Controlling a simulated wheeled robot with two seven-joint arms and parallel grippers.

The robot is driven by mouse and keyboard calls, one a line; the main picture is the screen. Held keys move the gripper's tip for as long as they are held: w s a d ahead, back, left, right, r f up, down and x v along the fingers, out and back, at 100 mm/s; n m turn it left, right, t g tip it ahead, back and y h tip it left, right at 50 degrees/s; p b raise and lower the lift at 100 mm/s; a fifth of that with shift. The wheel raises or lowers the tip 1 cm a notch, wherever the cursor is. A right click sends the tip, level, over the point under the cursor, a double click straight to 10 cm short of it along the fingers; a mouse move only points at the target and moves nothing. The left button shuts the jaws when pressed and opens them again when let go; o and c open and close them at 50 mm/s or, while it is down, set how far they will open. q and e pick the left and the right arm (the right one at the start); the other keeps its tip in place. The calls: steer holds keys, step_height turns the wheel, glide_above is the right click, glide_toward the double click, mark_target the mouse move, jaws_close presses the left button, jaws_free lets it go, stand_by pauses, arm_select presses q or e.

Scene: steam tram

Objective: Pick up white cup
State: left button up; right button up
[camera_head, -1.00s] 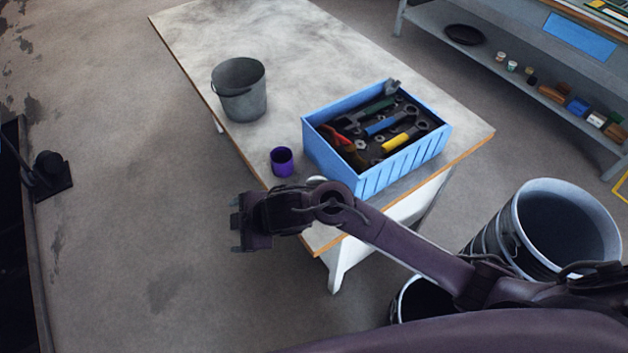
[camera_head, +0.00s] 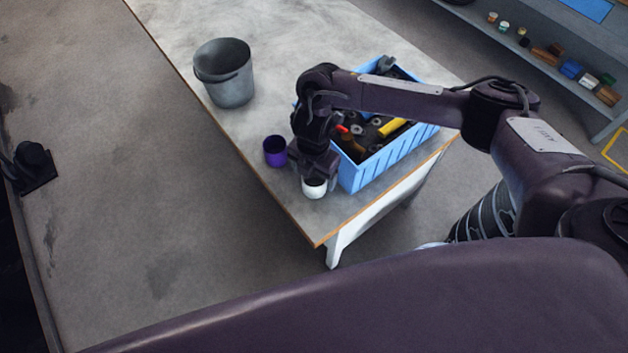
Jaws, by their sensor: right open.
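The white cup (camera_head: 315,189) stands on the table near its front corner, in front of the blue crate. My right gripper (camera_head: 314,177) points down right over the cup, its fingers at the cup's rim. It is open. The gripper hides the cup's upper part, and I cannot tell whether the fingers touch it. A purple cup (camera_head: 275,151) stands just left of my right gripper. My left gripper is not in view.
The blue crate (camera_head: 388,164) of tools stands close on the right, partly behind my right arm. A grey bucket (camera_head: 224,74) stands farther back on the table (camera_head: 283,38). A shelf (camera_head: 520,52) with small jars is at upper right. The table's front edge is close to the cup.

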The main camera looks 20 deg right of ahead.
mark_target(313, 182)
step_height(313, 182, down, 4)
steer(key=shift+f+p, duration=0.1)
steer(key=shift+p, duration=0.4)
steer(key=c, duration=1.1)
